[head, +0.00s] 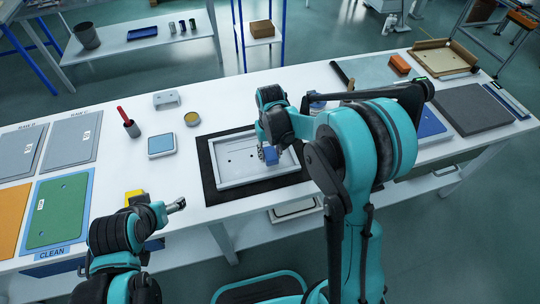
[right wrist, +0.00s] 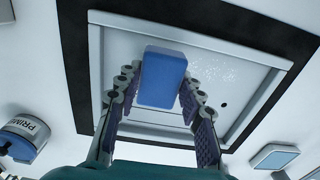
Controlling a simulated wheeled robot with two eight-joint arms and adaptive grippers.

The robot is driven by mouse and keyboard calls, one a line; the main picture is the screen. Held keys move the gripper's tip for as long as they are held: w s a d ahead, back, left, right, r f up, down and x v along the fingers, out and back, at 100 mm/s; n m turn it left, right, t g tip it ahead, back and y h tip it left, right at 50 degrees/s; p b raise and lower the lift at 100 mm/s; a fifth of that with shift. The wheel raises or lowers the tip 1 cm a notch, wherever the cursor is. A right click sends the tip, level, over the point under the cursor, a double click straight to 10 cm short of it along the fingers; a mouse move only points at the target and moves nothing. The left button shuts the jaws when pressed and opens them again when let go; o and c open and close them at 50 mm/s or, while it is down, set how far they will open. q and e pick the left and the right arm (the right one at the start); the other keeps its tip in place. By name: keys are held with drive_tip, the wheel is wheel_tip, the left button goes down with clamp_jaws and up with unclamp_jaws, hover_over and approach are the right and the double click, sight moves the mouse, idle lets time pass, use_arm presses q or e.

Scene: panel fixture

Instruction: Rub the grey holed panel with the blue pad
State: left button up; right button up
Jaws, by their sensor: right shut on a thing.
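The grey holed panel (head: 236,160) lies in a light frame on a black mat (head: 208,180) at mid-table. In the right wrist view the panel (right wrist: 120,55) shows a hole and a patch of pale specks to the right of the pad. My right gripper (head: 268,156) is over the panel's right half, shut on the blue pad (head: 271,154). In the right wrist view the pad (right wrist: 163,75) sits between both fingers. I cannot tell whether the pad touches the panel. My left gripper (head: 178,205) is empty at the table's front edge, left of the mat; its jaw opening is unclear.
A green panel (head: 56,212) lies on the CLEAN area at far left. A dark grey slab (head: 472,107) lies at right.

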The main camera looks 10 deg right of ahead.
wheel_tip(320, 180, up, 2)
drive_tip(key=shift+a+p, duration=0.15)
drive_tip(key=shift+p, duration=0.35)
drive_tip(key=shift+r+p, duration=0.75)
drive_tip(key=shift+r, duration=0.35)
